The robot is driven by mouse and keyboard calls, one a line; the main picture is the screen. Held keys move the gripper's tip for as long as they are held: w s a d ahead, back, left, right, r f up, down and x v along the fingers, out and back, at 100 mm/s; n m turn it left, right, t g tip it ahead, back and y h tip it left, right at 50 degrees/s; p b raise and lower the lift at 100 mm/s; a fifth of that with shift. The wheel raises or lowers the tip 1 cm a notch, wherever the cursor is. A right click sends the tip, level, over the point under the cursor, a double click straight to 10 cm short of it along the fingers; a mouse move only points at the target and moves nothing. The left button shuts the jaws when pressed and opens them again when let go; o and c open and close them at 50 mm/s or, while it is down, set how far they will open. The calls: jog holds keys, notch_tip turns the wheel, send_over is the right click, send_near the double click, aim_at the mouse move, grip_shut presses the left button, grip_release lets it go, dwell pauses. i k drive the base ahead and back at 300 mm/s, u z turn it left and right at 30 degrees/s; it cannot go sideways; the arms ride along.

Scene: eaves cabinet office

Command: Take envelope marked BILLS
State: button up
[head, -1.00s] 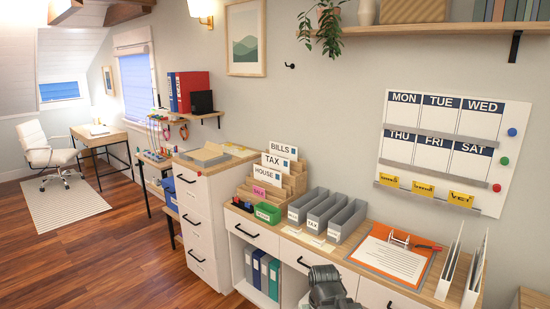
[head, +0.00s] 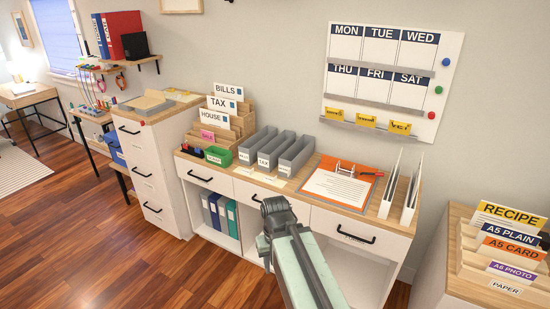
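The envelope marked BILLS (head: 228,91) stands upright in the rear slot of a tiered wooden sorter (head: 243,121) on the cabinet top. The TAX envelope (head: 222,104) and the HOUSE envelope (head: 214,117) stand in front of it, hiding its lower part. My arm reaches up from the bottom of the head view, in front of the white cabinet and right of the sorter, well apart from it. The end of my arm (head: 278,208) shows from behind, so the fingers cannot be made out.
Grey bins (head: 297,153), a green box (head: 218,155) and an orange clipboard (head: 341,184) share the cabinet top (head: 290,186). White upright holders (head: 411,185) stand at its right end. Another sorter (head: 463,258) stands at far right. Open wooden floor (head: 130,265) lies at left.

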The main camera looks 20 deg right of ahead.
aim_at(235, 93)
jog(key=z, duration=0.3)
jog(key=k, duration=1.3)
jog(key=u, duration=0.35)
jog(key=i, duration=1.85)
jog(key=z, duration=0.55)
